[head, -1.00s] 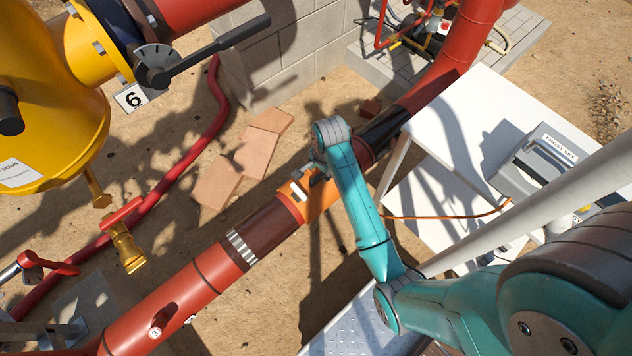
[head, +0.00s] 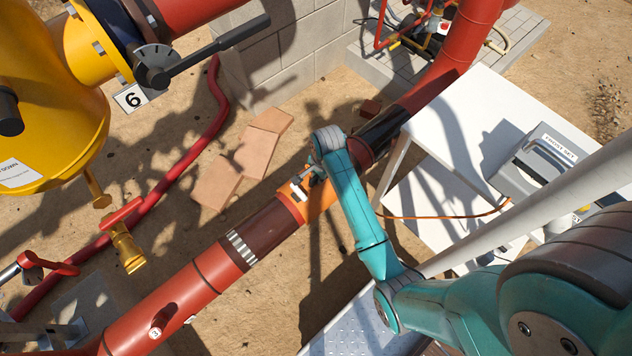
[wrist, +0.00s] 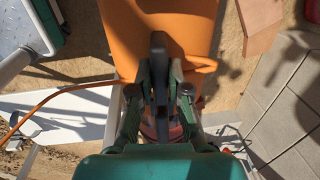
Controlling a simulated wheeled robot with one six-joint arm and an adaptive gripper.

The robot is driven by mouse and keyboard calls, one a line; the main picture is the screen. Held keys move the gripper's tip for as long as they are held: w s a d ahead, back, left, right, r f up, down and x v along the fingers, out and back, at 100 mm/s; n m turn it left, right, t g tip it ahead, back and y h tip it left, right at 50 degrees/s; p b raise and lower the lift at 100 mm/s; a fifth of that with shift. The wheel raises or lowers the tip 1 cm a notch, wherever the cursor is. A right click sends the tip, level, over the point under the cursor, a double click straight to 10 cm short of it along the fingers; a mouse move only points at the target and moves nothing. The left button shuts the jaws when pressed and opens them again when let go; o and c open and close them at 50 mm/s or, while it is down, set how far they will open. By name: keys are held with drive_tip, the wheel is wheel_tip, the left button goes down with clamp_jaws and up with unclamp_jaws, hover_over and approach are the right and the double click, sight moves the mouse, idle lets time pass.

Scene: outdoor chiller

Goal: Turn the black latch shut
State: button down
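The orange band (head: 318,203) sits around the dark red pipe, in the middle of the head view. It fills the upper middle of the wrist view (wrist: 128,35). My gripper (head: 304,183) is at the top of this band. In the wrist view my gripper's dark fingers (wrist: 159,75) are close together, on either side of a narrow dark bar. This bar looks like the black latch (wrist: 159,48), standing against the orange band. The fingers and my arm hide much of the latch, and its base is hard to make out.
A white table (head: 450,115) with a grey case (head: 540,160) stands right of the pipe. A yellow vessel (head: 60,120) and a black-handled valve (head: 210,52) are at upper left. Flat bricks (head: 240,165) lie behind the pipe. An orange cable (head: 450,216) runs near the table.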

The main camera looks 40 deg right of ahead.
drive_tip(key=shift+r, duration=0.15)
drive_tip(key=shift+r, duration=3.4)
drive_tip(key=shift+w, duration=0.15)
drive_tip(key=shift+w+d+f+g, duration=0.15)
drive_tip(key=shift+w+f+g, duration=0.55)
drive_tip(key=shift+w+f, duration=0.05)
drive_tip(key=shift+f, duration=0.2)
drive_tip(key=shift+f, duration=1.35)
drive_tip(key=shift+f, duration=1.05)
